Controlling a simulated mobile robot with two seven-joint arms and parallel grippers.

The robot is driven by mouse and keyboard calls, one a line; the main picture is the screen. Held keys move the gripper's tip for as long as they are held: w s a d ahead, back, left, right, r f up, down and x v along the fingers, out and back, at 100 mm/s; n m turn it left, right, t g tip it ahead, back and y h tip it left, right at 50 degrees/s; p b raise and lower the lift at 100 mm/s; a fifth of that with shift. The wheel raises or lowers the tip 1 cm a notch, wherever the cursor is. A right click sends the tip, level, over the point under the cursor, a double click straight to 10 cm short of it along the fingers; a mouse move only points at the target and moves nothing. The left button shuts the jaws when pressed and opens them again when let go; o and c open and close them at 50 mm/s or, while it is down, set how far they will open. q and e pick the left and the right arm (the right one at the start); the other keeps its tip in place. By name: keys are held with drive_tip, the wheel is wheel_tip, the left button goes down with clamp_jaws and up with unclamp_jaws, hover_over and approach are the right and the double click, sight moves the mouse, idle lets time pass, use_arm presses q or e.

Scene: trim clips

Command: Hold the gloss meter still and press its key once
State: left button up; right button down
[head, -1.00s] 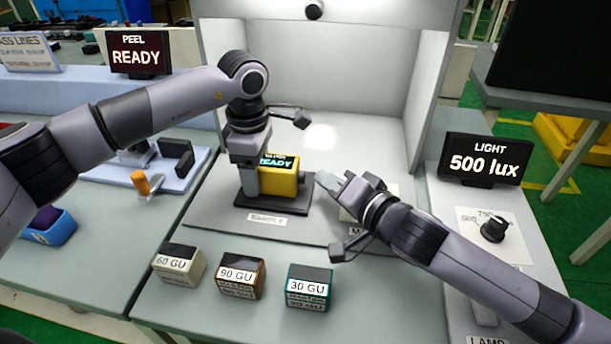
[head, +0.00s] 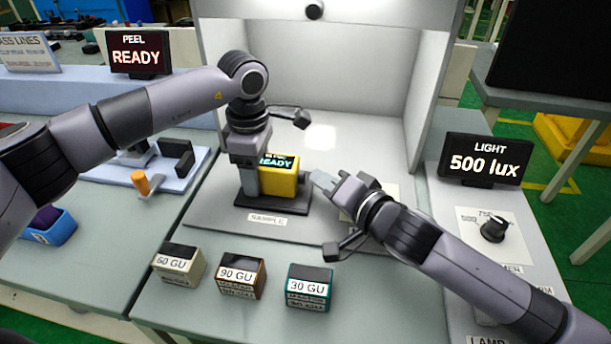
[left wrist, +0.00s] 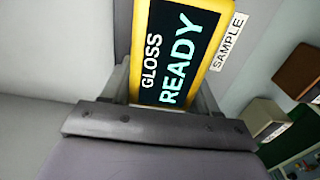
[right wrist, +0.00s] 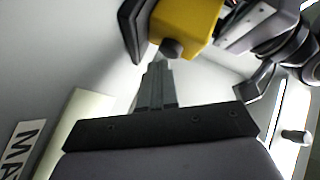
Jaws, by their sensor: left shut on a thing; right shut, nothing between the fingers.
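The yellow gloss meter (head: 280,181) stands on a dark plate labelled SAMPLE (head: 267,219) in the booth. Its screen reads GLOSS READY in the left wrist view (left wrist: 178,50). My left gripper (head: 250,182) is shut on the meter, with its fingers on either side of the body. The round dark key (right wrist: 172,47) sticks out of the meter's right side. My right gripper (head: 318,178) is shut and empty, with its fingertips pointing at the key. In the right wrist view the tips are right by the key; whether they touch it I cannot tell.
Three blocks, 60 GU (head: 177,266), 90 GU (head: 239,276) and 30 GU (head: 308,287), stand in front of the booth. A LIGHT display (head: 484,161) reads 500 lux at the right, above a dial (head: 494,229). A PEEL display (head: 138,52) reads READY at the left.

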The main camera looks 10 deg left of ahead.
drive_tip(key=shift+a, duration=0.55)
idle(0.9)
drive_tip(key=shift+d, duration=0.95)
drive_tip(key=shift+d, duration=0.1)
drive_tip(key=shift+d, duration=2.4)
use_arm(q)
drive_tip(key=o, duration=1.3)
drive_tip(key=shift+r, duration=0.1)
